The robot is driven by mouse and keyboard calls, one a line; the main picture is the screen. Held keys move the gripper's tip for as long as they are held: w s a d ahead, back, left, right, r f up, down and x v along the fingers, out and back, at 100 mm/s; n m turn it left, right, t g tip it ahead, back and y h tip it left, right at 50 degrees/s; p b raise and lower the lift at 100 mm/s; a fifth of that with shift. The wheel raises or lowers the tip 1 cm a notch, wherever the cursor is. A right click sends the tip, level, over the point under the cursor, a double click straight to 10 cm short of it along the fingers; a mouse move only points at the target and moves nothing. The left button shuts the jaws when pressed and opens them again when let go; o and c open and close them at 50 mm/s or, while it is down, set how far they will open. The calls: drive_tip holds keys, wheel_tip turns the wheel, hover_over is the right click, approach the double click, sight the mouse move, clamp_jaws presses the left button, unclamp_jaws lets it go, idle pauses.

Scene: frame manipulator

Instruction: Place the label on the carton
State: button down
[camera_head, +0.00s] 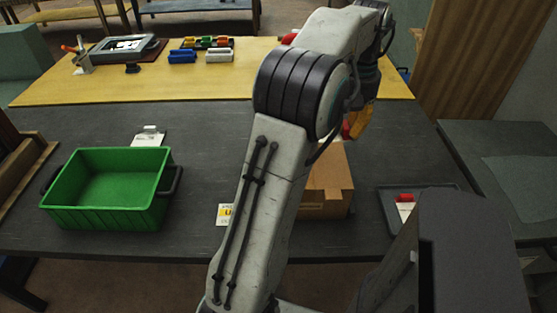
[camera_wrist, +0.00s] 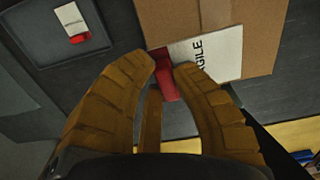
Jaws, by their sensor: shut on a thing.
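The brown carton (camera_head: 325,185) stands on the dark table, partly hidden behind my arm. It also fills the upper right of the wrist view (camera_wrist: 190,18). My gripper (camera_wrist: 166,66) has yellow-brown fingers shut on the red tab (camera_wrist: 167,88) of a white label (camera_wrist: 215,52) that shows the letters "GILE". In the wrist view the label overlaps the carton's face; I cannot tell whether it touches. In the head view my gripper (camera_head: 359,122) is above the carton's far side, with a little red (camera_head: 346,131) beside it. The label it holds is hidden there.
A dark tray (camera_head: 390,213) right of the carton holds another white label with a red tab (camera_head: 405,206). A green crate (camera_head: 75,217) stands at left. A white and yellow card (camera_head: 225,213) lies between crate and carton. Small coloured bins (camera_head: 182,56) stand on the far yellow table.

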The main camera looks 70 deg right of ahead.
drive_tip(key=shift+w+a+f+m, duration=0.1)
drive_tip(key=shift+w+f+m, duration=0.1)
drive_tip(key=shift+w+m, duration=0.1)
drive_tip(key=w+a+f, duration=0.1)
drive_tip(key=w+f, duration=0.1)
drive_tip(key=w, duration=0.1)
drive_tip(key=w+a+f, duration=0.1)
drive_tip(key=w+f, duration=0.1)
drive_tip(key=w, duration=0.2)
drive_tip(key=w+a+f+p, duration=0.1)
drive_tip(key=w+a+f, duration=0.1)
drive_tip(key=w, duration=0.1)
drive_tip(key=shift+w+f, duration=0.15)
drive_tip(key=shift+f, duration=0.1)
drive_tip(key=shift+f+p, duration=1.15)
drive_tip(key=shift+f, duration=0.9)
drive_tip(key=c, duration=1.1)
unclamp_jaws()
drive_tip(key=shift+r, duration=0.1)
